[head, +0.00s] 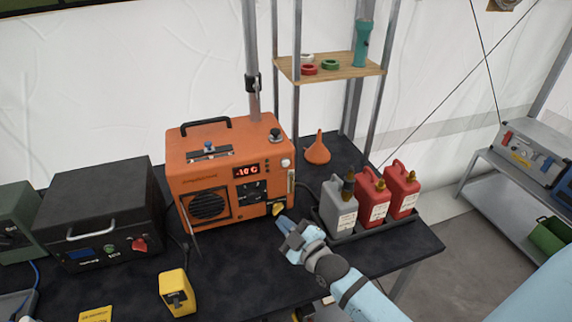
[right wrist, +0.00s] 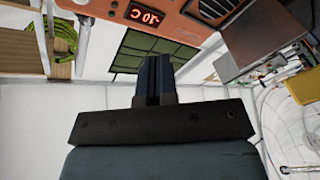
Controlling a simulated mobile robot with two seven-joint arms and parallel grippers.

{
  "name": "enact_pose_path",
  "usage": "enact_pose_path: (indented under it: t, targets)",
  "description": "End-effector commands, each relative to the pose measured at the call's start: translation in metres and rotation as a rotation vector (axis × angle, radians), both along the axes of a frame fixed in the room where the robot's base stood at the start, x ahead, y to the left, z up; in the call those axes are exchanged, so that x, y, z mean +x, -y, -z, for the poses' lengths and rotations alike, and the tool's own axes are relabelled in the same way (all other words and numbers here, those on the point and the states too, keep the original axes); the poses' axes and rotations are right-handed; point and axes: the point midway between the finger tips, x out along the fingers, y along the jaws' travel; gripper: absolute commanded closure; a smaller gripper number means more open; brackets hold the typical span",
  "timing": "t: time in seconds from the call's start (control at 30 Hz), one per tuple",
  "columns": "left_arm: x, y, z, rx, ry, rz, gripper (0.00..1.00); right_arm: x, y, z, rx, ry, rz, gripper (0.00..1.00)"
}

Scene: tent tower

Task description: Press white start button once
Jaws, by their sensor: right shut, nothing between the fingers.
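The orange heater unit (head: 232,165) stands on the dark table, with a lit red display (head: 246,171) on its front. A small white button (head: 285,163) shows at the upper right of that front panel. My right gripper (head: 283,224) is in front of the unit, below and apart from the button, shut and empty. In the right wrist view its closed fingers (right wrist: 153,78) point toward the orange panel (right wrist: 180,22) with its display (right wrist: 145,15). My left gripper is out of view.
Right of the unit, a grey canister (head: 338,212) and two red canisters (head: 372,200) stand in a black tray. An orange funnel (head: 317,151) stands behind. A black case (head: 98,213) and a yellow box (head: 177,292) are on the left.

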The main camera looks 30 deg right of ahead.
Motion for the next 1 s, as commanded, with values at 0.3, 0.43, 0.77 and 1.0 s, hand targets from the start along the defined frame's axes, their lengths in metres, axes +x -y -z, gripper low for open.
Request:
enact_pose_path:
  t: [0.3, 0.43, 0.77, 1.0]
  targets:
    - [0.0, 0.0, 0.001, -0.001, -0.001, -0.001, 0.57, 0.026, 0.041, -0.033, -0.193, 0.506, 0.161, 1.0]
    - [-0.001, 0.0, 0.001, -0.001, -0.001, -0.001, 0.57, 0.025, 0.053, -0.04, -0.241, 0.631, 0.229, 1.0]
    - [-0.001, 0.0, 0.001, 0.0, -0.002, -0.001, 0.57, 0.022, 0.062, -0.045, -0.275, 0.72, 0.285, 1.0]
    - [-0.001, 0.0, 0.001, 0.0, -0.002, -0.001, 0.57, 0.023, 0.062, -0.045, -0.274, 0.72, 0.284, 1.0]
